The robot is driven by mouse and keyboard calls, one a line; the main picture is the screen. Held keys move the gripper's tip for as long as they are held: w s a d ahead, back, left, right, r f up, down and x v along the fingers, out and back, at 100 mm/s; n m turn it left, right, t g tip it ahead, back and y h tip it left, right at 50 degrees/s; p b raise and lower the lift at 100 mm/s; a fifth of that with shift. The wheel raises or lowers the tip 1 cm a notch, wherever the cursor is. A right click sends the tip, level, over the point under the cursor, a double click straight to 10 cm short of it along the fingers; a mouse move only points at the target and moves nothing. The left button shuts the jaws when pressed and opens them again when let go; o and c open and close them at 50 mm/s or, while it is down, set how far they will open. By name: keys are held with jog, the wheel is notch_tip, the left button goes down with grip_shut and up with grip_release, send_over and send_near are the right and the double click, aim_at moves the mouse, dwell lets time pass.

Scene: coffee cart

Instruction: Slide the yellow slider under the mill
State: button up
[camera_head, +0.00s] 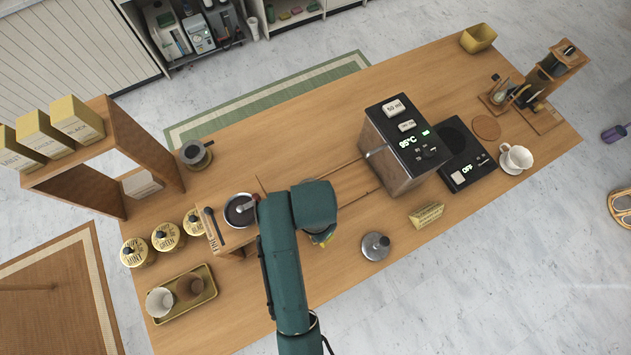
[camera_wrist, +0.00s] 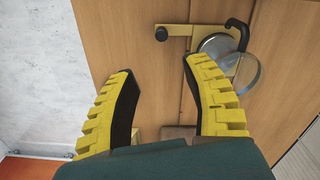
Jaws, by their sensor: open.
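In the wrist view a yellow bar with a black knob (camera_wrist: 176,31), which looks like the slider, lies against a wooden surface. Its right end meets a round grey and clear part (camera_wrist: 217,55) with a black handle. A round dark top with a grey handle on a wooden body (camera_head: 240,210), perhaps the mill, stands left of my arm's end in the head view. My gripper (camera_wrist: 160,83) is open and empty, its yellow fingers spread below the bar and apart from it. In the head view my arm hides most of my gripper.
A black machine (camera_head: 404,145) stands right of my arm. A silver round lidded object (camera_head: 376,246) and a small yellow box (camera_head: 427,215) lie nearer the front edge. Several yellow tins (camera_head: 165,237) and a tray (camera_head: 205,303) are at the left. The table's back middle is clear.

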notch_tip(320, 180, down, 16)
jog(key=shift+r+b, duration=0.25)
jog(key=shift+b, duration=0.75)
jog(key=shift+c, duration=0.2)
grip_shut()
